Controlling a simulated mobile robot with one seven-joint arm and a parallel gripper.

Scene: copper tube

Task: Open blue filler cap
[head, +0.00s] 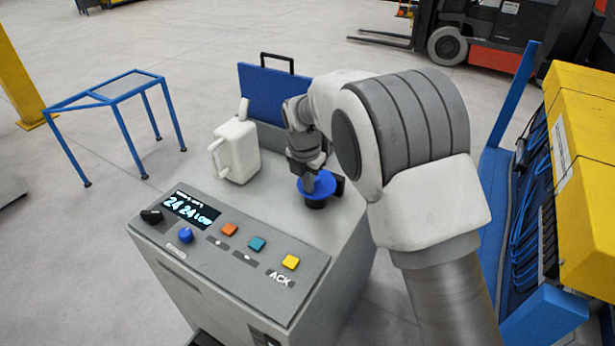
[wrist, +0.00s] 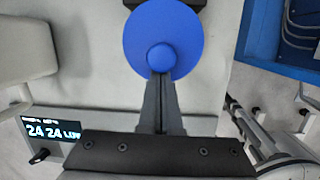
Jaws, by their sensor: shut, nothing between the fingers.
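The blue filler cap (head: 322,184) is a round disc on a short dark neck on top of the grey machine. My gripper (head: 309,183) is shut and points down at the cap. In the wrist view my gripper's fingertips (wrist: 161,76) are together at the lower edge of the knob, with nothing between them. I cannot tell whether they touch the knob or the disc. My wrist and arm hide part of the cap's surroundings in the head view.
A white jug (head: 237,150) stands on the machine left of the cap. A blue panel (head: 272,92) with a black handle stands upright behind. The control panel (head: 232,250) with a display and coloured buttons is in front. A blue-and-yellow rack (head: 580,170) is close on the right.

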